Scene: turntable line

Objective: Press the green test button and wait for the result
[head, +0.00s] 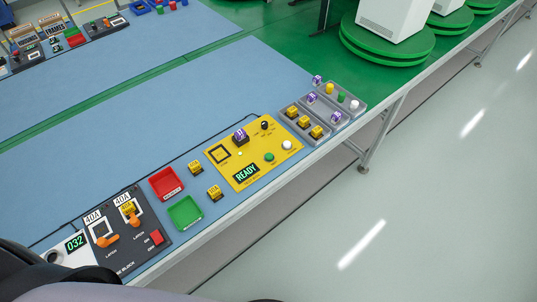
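The yellow test panel (230,177) lies on the blue bench top. The green test button (269,157) is on its front right part; nothing covers it. The display (246,173) reads READY in green on black. A purple-topped block (240,137) stands on the panel's back part beside a black-framed square (219,154), which looks empty. A black knob (264,125) and a white round button (287,146) are on its right side. Neither gripper shows; only dark parts of my own body are at the bottom left.
A red tray (168,184) and a green tray (185,213) sit left of the panel, with yellow blocks (195,167) nearby. A black fuse block (128,254) with orange latches is further left. Grey trays (300,131) of parts stand right.

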